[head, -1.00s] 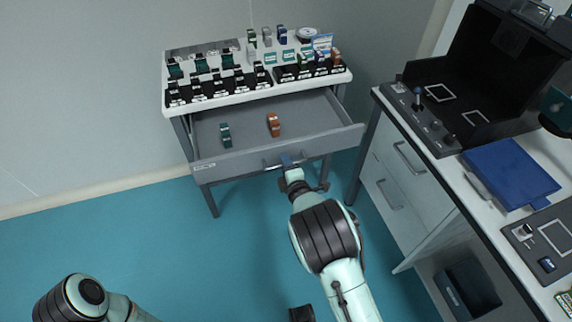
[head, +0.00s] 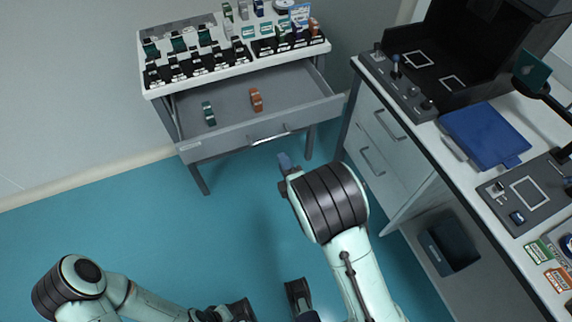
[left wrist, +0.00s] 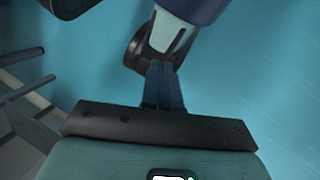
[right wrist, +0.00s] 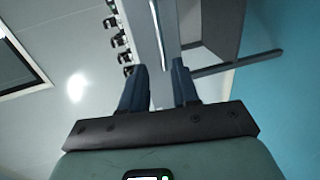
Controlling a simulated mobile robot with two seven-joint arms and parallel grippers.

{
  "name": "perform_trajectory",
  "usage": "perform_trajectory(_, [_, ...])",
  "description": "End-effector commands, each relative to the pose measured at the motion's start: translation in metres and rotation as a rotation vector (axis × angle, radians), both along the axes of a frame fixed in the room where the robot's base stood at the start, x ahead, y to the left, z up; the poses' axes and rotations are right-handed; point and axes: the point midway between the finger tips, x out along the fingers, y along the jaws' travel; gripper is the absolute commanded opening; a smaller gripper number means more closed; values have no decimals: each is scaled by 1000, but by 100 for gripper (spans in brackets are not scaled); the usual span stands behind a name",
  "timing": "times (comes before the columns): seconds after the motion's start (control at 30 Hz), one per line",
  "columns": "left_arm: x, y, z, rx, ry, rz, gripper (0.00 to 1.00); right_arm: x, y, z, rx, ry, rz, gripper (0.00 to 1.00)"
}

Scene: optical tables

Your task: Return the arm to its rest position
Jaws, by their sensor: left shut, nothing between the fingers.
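My right arm reaches up the middle of the head view. Its gripper (head: 285,163) is over the floor, in front of the open drawer and apart from its handle (head: 268,138). In the right wrist view the two blue fingers (right wrist: 160,70) are spread with nothing between them, and the drawer front and handle are beyond. My left arm lies low at the left of the head view, its far end at the bottom edge. In the left wrist view the left gripper's fingers (left wrist: 163,85) are together and empty, pointing at part of my own body over the floor.
The drawer (head: 230,112) stands open, holding a green item (head: 208,114) and an orange item (head: 256,100). The tabletop above (head: 150,92) bears several small mounts. At the right, a counter (head: 465,185) carries a blue flat case (head: 487,136). The blue floor (head: 215,230) between is clear.

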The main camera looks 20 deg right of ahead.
Motion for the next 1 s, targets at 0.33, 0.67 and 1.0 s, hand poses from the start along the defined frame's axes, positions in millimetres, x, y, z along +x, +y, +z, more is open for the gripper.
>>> perform_trajectory(0.33, [-2, -1, 1, -2, 4, -2, 0, -7, 0, 1, -1, -1, 0, 30])
perform_trajectory(0.67, [-1, -1, 1, -1, 3, -2, 0, -7, -1, 1, 1, 2, -1, 30])
perform_trajectory(1.0, [-7, -2, 57, -9, 30, -11, 0, -94, -36, -104, 510, 540, -356, 30])
